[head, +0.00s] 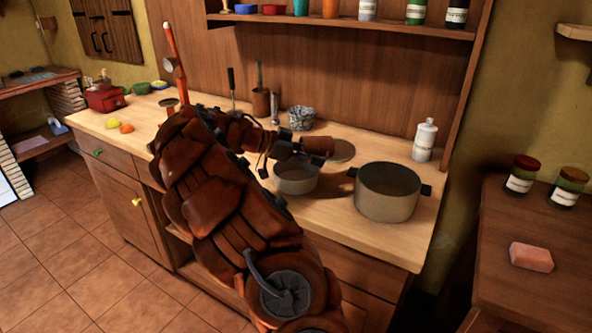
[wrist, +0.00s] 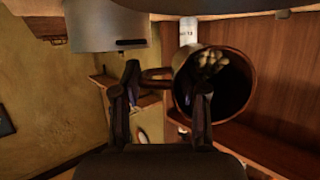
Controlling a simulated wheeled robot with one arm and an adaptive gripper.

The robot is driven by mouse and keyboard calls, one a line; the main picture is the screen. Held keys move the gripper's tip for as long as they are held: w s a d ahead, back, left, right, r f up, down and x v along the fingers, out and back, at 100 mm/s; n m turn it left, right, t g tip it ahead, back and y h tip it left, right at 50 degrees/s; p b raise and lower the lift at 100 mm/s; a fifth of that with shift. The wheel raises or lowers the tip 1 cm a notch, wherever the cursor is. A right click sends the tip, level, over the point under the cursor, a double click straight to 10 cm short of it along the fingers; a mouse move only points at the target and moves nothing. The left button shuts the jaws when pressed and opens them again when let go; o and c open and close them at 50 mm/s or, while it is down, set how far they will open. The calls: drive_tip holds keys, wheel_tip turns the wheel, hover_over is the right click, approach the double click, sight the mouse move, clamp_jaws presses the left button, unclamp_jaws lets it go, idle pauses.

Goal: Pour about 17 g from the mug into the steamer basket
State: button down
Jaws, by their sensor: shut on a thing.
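My gripper (head: 290,147) is shut on the brown mug (head: 318,146) and holds it above the counter. In the wrist view my gripper's fingers (wrist: 166,88) close around the mug's handle, and the mug (wrist: 247,88) shows its open mouth and dark inside. Several pale beige pieces (wrist: 212,60) lie inside it. The mug looks tipped well over on its side. Below it stands a round grey vessel (head: 297,182), which I take for the steamer basket, partly hidden by my arm. Its contents cannot be made out. No pieces are seen falling.
A large grey pot (head: 387,194) with black handles stands right of the basket. A white bottle (head: 425,141) stands behind it. A speckled pot (head: 301,118) and a brown utensil holder (head: 260,103) stand at the back. A shelf (head: 350,27) with jars hangs above.

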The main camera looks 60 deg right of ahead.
drive_tip(key=shift+w+a+r+g+h+b, duration=0.2)
drive_tip(key=shift+g+h+b, duration=0.35)
drive_tip(key=shift+b, duration=1.25)
drive_tip(key=shift+w+a+r+g+h+b, duration=0.15)
drive_tip(key=shift+g+h+b, duration=0.4)
drive_tip(key=shift+b, duration=1.2)
idle(0.6)
drive_tip(key=shift+s+d+r+p, duration=0.1)
drive_tip(key=shift+r+p, duration=0.2)
drive_tip(key=shift+p, duration=0.8)
drive_tip(key=y+p, duration=0.1)
drive_tip(key=p, duration=0.1)
drive_tip(key=t+y+p, duration=0.1)
drive_tip(key=p, duration=0.2)
drive_tip(key=shift+s+d+t+p, duration=0.3)
drive_tip(key=shift+s+d+p, duration=0.05)
drive_tip(key=shift+s, duration=0.05)
drive_tip(key=p, duration=0.2)
drive_tip(key=t+y+p, duration=0.1)
drive_tip(key=p, duration=0.2)
drive_tip(key=shift+s+d+f+t, duration=0.3)
drive_tip(key=shift+d+f, duration=0.05)
drive_tip(key=shift+d, duration=0.05)
drive_tip(key=shift+s+d+f+y, duration=0.1)
drive_tip(key=shift+f+y, duration=0.2)
drive_tip(key=shift+f, duration=0.1)
drive_tip(key=shift+p, duration=0.45)
drive_tip(key=shift+s+d+r+p, duration=0.1)
drive_tip(key=shift+s+p, duration=0.05)
drive_tip(key=shift+p, duration=0.15)
